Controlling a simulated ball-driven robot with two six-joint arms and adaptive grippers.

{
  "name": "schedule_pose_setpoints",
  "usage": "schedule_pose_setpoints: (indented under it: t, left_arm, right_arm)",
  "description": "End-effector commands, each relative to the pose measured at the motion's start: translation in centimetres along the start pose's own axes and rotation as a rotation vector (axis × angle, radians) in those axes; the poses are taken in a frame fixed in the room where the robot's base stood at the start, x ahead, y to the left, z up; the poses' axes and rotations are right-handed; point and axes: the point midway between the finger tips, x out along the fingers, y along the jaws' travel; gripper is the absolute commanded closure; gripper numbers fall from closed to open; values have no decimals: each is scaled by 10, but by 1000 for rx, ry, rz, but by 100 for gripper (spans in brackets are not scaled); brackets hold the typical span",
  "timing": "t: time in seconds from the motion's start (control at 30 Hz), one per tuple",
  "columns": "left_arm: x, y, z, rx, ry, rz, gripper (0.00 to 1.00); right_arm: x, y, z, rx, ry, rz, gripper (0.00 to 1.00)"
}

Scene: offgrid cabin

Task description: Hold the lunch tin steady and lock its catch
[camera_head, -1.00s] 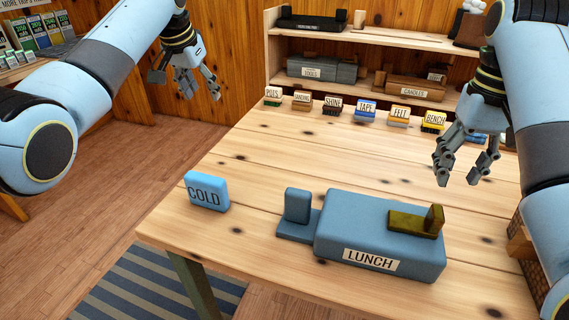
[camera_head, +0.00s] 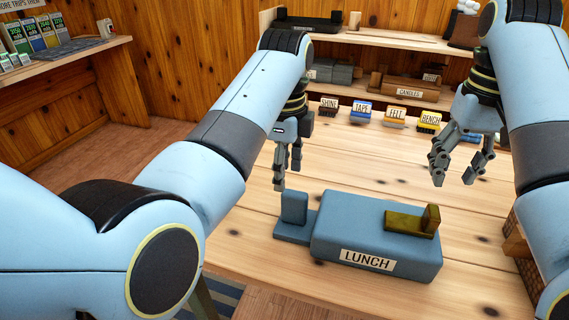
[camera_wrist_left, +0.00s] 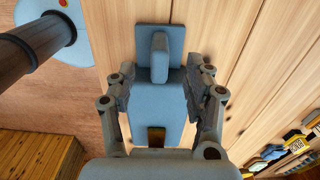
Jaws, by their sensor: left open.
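The blue lunch tin (camera_head: 335,235) lies on the wooden table with its LUNCH label facing me. An olive-brown catch (camera_head: 412,223) with an upright tab sits on its right top. A blue base with an upright block (camera_head: 294,208) is at its left end. My left gripper (camera_head: 288,178) is open above and behind that block. In the left wrist view the open left gripper (camera_wrist_left: 160,92) points down, its fingers either side of the tin (camera_wrist_left: 158,108); the block (camera_wrist_left: 159,55) shows beyond the fingertips. My right gripper (camera_head: 455,170) hangs above the table behind the catch, its fingers apart and empty.
A row of small labelled blocks, including TAPE (camera_head: 362,110) and BENCH (camera_head: 430,121), stands along the table's back. A shelf (camera_head: 365,42) rises behind them. My left arm hides the table's left part. Bare table (camera_head: 360,170) lies between the tin and the blocks.

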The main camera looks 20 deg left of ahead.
Motion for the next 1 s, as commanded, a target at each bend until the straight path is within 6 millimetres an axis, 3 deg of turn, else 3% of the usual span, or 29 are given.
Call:
schedule_pose_setpoints:
  t: [0.5,0.7,0.97,1.0]
  left_arm:
    - [87,0,1,-1,0,2,48]
    - [101,0,1,-2,0,-1,48]
    - [102,0,0,-2,1,-1,48]
    - [102,0,0,-2,1,-1,52]
  right_arm:
    - [0,0,0,0,0,0,62]
    - [0,0,0,0,0,0,62]
    - [0,0,0,0,0,0,62]
    - [0,0,0,0,0,0,62]
